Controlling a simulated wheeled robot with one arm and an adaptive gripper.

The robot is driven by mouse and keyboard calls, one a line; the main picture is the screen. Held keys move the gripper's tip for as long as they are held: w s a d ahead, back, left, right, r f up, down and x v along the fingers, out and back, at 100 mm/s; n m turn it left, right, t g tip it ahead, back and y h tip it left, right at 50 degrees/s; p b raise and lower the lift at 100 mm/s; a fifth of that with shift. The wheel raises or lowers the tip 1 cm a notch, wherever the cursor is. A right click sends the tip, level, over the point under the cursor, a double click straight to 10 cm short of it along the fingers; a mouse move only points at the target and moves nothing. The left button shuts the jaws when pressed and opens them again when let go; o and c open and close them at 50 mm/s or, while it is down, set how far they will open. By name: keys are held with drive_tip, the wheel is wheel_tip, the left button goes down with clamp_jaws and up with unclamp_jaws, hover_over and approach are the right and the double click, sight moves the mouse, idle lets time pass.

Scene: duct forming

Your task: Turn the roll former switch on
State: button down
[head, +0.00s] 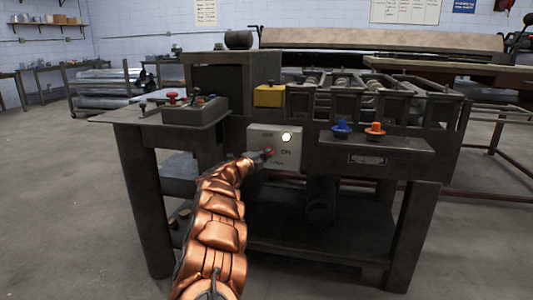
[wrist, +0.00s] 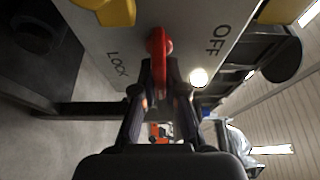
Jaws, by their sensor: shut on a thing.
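The roll former switch is a red handle (head: 270,152) on a light grey box (head: 292,161) on the machine's front. My gripper (head: 263,156) reaches it from the lower left. In the wrist view, the fingers (wrist: 160,78) are shut on the red handle (wrist: 158,45) from both sides. A round lamp (head: 287,138) on the box looks bright white. The gripper partly hides the handle, so its exact setting is hard to tell.
The roll former (head: 345,105) stands on a dark metal bench with a lower shelf. A control box with a red button (head: 172,96) sits at left. A yellow block (head: 269,96) is above the switch box. Blue (head: 341,129) and orange (head: 375,130) knobs lie to the right.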

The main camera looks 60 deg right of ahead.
idle(0.4)
drive_tip(key=c, duration=1.2)
unclamp_jaws()
drive_tip(key=shift+a, duration=0.1)
drive_tip(key=a, duration=1.1)
drive_tip(key=shift+w+a, duration=0.25)
drive_tip(key=shift+a, duration=0.15)
